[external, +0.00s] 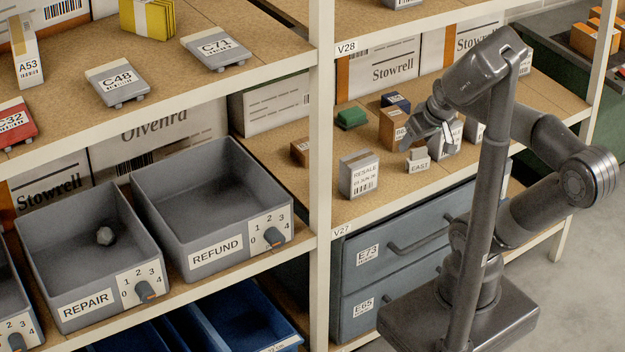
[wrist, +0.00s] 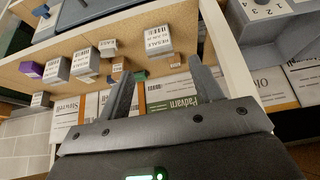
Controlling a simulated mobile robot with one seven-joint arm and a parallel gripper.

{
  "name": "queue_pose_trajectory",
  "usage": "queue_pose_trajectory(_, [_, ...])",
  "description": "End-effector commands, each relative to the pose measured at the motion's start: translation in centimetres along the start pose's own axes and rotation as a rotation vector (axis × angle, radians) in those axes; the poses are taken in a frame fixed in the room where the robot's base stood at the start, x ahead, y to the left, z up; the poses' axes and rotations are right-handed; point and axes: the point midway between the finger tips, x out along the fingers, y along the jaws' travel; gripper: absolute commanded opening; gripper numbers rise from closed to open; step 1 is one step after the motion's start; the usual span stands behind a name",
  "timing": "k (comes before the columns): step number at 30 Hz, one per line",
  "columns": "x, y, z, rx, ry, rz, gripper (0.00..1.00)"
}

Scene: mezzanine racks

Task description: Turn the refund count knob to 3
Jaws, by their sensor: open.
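The grey REFUND bin (external: 181,183) stands on the lower left shelf, beside the rack post. In the wrist view, part of a numbered plate (wrist: 265,9) shows at the top right; the knob is not clear there. My gripper (external: 425,136) is open and empty over the shelf right of the post, well apart from the knob. Its spread fingers (wrist: 160,85) show in the wrist view.
The REPAIR bin (external: 84,208), left of REFUND, has a similar knob (external: 145,291). The rack post (external: 321,150) stands between my gripper and the REFUND bin. A RESALE box (external: 358,175) and small boxes crowd the shelf by my gripper. Blue bins (external: 240,318) sit below.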

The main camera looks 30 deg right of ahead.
Motion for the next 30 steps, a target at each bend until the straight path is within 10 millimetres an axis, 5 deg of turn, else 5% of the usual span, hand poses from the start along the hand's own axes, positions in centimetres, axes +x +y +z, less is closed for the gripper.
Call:
queue_pose_trajectory(8, [2.0, -0.3, 0.7, -0.133, -0.106, 0.031, 0.59])
queue_pose_trajectory(20, [9.2, -0.8, 2.8, -0.852, -0.544, 0.233, 0.59])
queue_pose_trajectory(30, [13.9, -3.1, 2.0, -1.527, -0.824, 0.483, 0.59])
